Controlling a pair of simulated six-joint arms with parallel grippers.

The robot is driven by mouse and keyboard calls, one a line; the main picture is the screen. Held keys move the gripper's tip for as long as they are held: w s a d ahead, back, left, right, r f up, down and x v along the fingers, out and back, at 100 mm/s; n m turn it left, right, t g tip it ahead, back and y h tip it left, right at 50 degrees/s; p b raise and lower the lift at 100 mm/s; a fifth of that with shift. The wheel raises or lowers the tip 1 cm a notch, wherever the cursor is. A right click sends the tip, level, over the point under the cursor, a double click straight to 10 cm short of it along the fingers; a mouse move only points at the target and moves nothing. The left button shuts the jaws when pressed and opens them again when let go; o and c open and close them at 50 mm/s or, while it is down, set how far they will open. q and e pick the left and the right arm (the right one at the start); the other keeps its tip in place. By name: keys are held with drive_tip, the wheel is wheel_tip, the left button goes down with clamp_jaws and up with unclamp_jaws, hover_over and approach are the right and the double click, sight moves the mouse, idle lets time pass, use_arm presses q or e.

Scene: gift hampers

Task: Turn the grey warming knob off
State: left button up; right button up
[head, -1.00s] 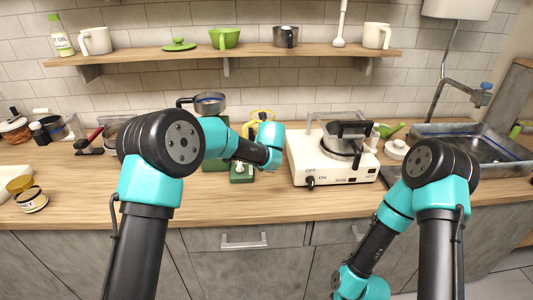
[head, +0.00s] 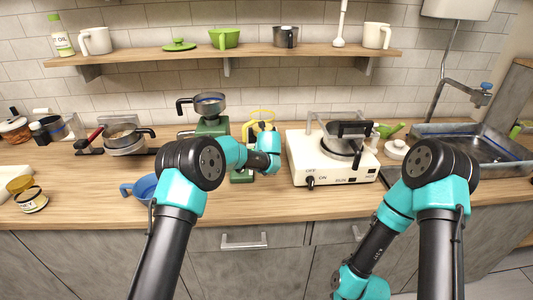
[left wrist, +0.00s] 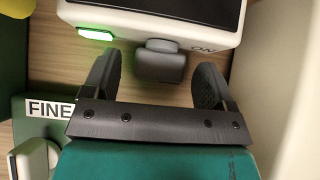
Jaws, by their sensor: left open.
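The grey knob (left wrist: 160,62) is on the front of a white unit (left wrist: 200,22) with a dark top and a lit green light (left wrist: 95,34). "ON" is printed to the right of the knob. My left gripper (left wrist: 158,72) is open, with one dark finger on each side of the knob and gaps visible on both sides. In the head view my left wrist (head: 262,150) hides the knob and most of this unit. My right arm is at the lower right; its gripper is out of frame.
A green box marked "FINE" (left wrist: 35,112) is close on the left of my left gripper. A large white stove unit (head: 315,172) with its own dark knob stands close on the right. A blue cup (head: 145,188) and a pan (head: 121,133) are further left.

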use_arm(q)
drive_tip(key=shift+c, duration=0.2)
drive_tip(key=c, duration=0.9)
drive_tip(key=shift+a+n+h, duration=0.25)
drive_tip(key=shift+n+h, duration=0.15)
drive_tip(key=shift+h, duration=0.3)
drive_tip(key=shift+a+n+h, duration=0.1)
drive_tip(key=shift+n+h, duration=0.3)
drive_tip(key=shift+h, duration=0.5)
drive_tip(key=o, duration=0.9)
drive_tip(key=shift+o, duration=0.2)
drive_tip(key=v, duration=1.7)
drive_tip(key=shift+s, duration=0.35)
